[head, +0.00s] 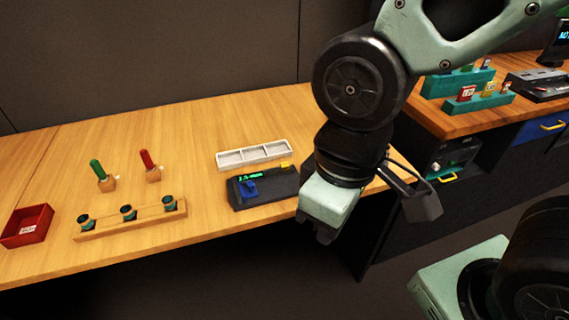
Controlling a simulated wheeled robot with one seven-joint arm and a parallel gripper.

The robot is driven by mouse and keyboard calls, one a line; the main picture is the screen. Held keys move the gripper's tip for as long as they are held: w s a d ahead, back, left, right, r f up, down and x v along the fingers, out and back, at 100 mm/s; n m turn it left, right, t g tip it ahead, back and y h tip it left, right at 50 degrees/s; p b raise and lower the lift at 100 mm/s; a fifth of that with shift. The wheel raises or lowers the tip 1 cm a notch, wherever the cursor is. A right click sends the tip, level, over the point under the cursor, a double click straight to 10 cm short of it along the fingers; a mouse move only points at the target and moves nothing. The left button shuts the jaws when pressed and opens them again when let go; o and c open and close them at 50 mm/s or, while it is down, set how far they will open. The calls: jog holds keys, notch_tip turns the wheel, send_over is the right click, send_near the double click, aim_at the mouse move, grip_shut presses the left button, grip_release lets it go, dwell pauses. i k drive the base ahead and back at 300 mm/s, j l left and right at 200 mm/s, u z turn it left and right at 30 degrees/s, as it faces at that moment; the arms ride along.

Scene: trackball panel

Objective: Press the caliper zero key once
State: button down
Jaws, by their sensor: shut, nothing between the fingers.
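A dark caliper unit (268,190) with a small green lit display (250,177) sits on the wooden table near its front edge. A blue part (250,189) is at its left, and a small yellow part (285,165) is at its back right. I cannot tell from this view which part is the zero key. My gripper (325,236) points down, shut and empty, in front of the table edge and to the right of the caliper unit. It appears apart from the unit. My arm may hide the unit's right end.
A white compartment tray (254,155) lies just behind the unit. To the left are a wooden rack (130,221) with dark cups, a green-handled tool (98,172), a red-handled tool (148,161) and a red bin (27,226). Another bench (450,121) stands at right.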

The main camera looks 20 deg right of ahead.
aim_at(284, 166)
jog(key=i+z, duration=0.15)
jog(key=z, duration=0.2)
jog(key=i+j+z, duration=0.1)
jog(key=z, duration=0.25)
jog(key=i+j+z, duration=0.1)
jog(key=z, duration=0.25)
jog(key=i, duration=0.1)
